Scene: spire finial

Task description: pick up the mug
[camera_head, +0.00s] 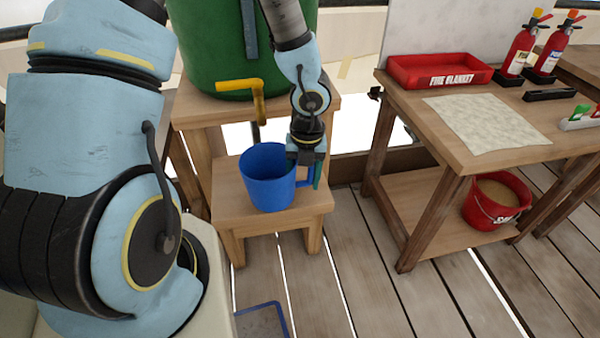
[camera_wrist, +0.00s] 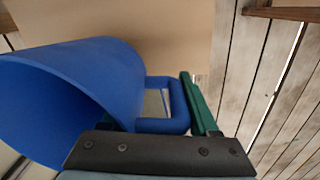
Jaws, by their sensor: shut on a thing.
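The blue mug (camera_head: 267,180) is upright at the small wooden stool (camera_head: 230,207), below the yellow tap of the green barrel; I cannot tell whether it still touches the stool top. My gripper (camera_head: 309,165) points down at the right side of the mug, by its handle. In the wrist view the mug (camera_wrist: 70,95) fills the left, with its open mouth toward the left. Its squared handle reaches between the green fingers of my gripper (camera_wrist: 160,105), which is shut on the handle. The left finger is mostly hidden behind the mug and the dark gripper body.
The green barrel (camera_head: 215,45) with its yellow tap (camera_head: 245,86) stands just behind the mug. A wooden table (camera_head: 440,130) on the right holds a red tray (camera_head: 438,70), a cloth and fire extinguishers. A red bucket (camera_head: 497,200) sits on its lower shelf. Plank floor is open in front.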

